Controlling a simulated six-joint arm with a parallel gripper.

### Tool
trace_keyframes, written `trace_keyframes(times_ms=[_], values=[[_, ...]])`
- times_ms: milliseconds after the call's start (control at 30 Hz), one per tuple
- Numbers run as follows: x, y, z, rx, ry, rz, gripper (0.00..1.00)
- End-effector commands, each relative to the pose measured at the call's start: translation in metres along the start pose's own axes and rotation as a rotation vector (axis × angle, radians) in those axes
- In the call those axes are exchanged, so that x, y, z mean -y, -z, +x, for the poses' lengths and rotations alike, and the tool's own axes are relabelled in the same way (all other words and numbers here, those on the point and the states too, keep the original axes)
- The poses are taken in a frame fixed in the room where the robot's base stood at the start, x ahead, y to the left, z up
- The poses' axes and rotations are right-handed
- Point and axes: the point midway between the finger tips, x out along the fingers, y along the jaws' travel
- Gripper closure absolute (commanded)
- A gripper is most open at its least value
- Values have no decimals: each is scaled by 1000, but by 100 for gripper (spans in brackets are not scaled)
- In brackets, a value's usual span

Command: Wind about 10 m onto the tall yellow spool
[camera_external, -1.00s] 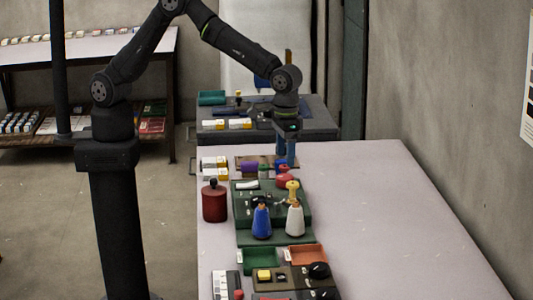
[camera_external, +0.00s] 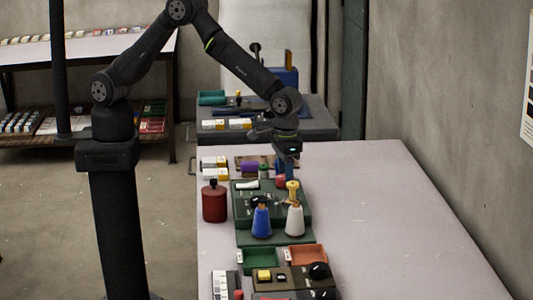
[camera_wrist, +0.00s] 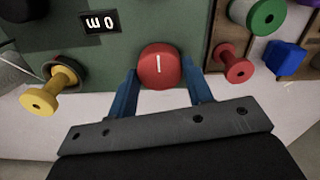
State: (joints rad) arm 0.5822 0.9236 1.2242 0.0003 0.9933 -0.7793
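The yellow spool (camera_external: 293,192) stands on the green winding machine (camera_external: 245,212), behind the white thread cone (camera_external: 295,220). The spool also shows at the left of the wrist view (camera_wrist: 55,88). A red knob (camera_wrist: 160,66) with a white line sits on the machine's panel. Beside it a small display (camera_wrist: 100,22) reads "0 m", upside down in the wrist view. My gripper (camera_wrist: 163,90) is open, its blue fingers on either side of the knob. I cannot tell whether either finger touches it. A blue thread cone (camera_external: 261,222) stands beside the white one.
A red spool (camera_wrist: 236,64), a green spool (camera_wrist: 268,16) and a blue block (camera_wrist: 285,58) lie close on the right in the wrist view. A dark red canister (camera_external: 214,203) stands left of the machine. The table's right side (camera_external: 390,220) is clear.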

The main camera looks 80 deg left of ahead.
Motion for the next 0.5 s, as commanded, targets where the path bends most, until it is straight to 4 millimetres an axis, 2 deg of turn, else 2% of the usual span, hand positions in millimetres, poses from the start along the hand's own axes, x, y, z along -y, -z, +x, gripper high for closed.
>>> trace_keyframes(times_ms=[267,500], values=[[0,0,0,0,1,27,76],[0,0,0,1,1,149,76]])
